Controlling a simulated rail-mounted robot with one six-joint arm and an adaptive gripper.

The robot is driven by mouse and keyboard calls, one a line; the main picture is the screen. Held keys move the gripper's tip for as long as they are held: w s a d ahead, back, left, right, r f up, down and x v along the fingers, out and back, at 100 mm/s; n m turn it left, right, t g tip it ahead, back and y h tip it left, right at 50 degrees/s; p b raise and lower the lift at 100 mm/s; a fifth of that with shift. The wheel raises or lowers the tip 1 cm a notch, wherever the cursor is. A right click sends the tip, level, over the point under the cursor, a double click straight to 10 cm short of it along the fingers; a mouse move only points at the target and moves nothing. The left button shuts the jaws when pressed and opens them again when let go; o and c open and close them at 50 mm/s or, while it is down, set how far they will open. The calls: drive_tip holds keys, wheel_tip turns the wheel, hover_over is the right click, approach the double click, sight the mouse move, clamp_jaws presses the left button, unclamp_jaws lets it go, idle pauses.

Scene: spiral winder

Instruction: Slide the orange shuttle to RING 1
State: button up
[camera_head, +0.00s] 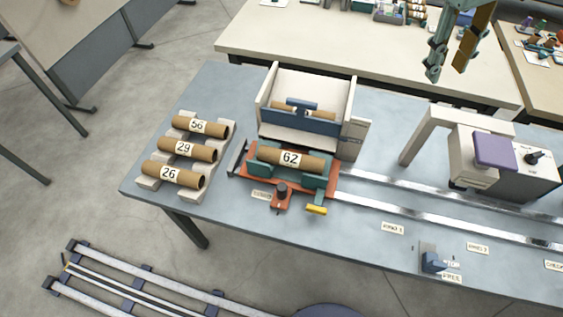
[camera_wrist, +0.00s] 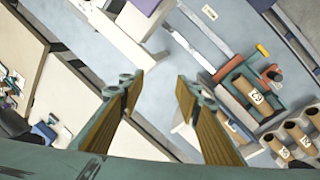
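The orange shuttle (camera_head: 333,176) sits at the left end of two metal rails (camera_head: 400,209), with green cradles holding a brown tube (camera_head: 312,162) marked 62. A black knob (camera_head: 282,190) and a yellow-tipped handle (camera_head: 316,210) are on its front side. A small label, probably RING 1 (camera_head: 393,228), lies in front of the rails, right of the shuttle. My gripper (camera_head: 450,70) hangs at the upper right, well above and apart from the shuttle. In the wrist view my gripper (camera_wrist: 158,85) is open and empty; the shuttle (camera_wrist: 230,68) shows to its right.
A rack (camera_head: 192,190) with tubes 56, 29 and 26 stands at the left. A white bin (camera_head: 268,92) with a blue front is behind the shuttle. A white machine (camera_head: 470,165) with a purple block stands over the rails at right. A blue stop-like block (camera_head: 432,262) is at the front edge.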

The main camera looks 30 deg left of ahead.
drive_tip(key=s+a+f+n, duration=0.2)
drive_tip(key=a+f, duration=0.3)
drive_tip(key=a, duration=0.4)
drive_tip(key=n+g+h+p, duration=0.1)
drive_tip(key=n+h, duration=0.2)
drive_tip(key=n, duration=0.6)
approach(280, 186)
drive_tip(key=v, duration=0.3)
drive_tip(key=shift+r, duration=0.3)
drive_tip(key=shift+f, duration=0.15)
drive_tip(key=shift+b+x, duration=1.15)
drive_tip(key=shift+x, duration=5.85)
drive_tip(key=shift+a, duration=0.1)
drive_tip(key=shift+c, duration=0.9)
